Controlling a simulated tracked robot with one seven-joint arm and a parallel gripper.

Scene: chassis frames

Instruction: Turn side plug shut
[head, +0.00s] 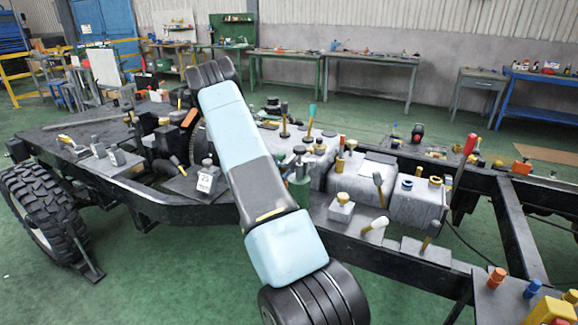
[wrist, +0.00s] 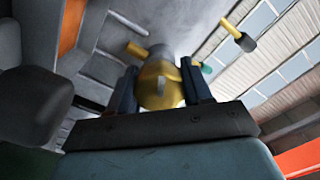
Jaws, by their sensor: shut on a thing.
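In the wrist view a gold, rounded plug (wrist: 162,92) with a raised ridge across its face sits on a grey metal body (wrist: 172,25). My gripper (wrist: 162,88) has one dark finger on each side of the plug and is shut on it. Where the plug meets the body is mostly hidden by the plug itself. In the head view my arm crosses the middle of the chassis, and I cannot make out my gripper or the side plug there.
In the wrist view a gold stub (wrist: 137,52) and a gold rod with a dark end (wrist: 238,35) stick out near the plug. In the head view the black chassis (head: 424,262) carries grey tanks, levers and caps. Green floor (head: 165,285) lies clear in front.

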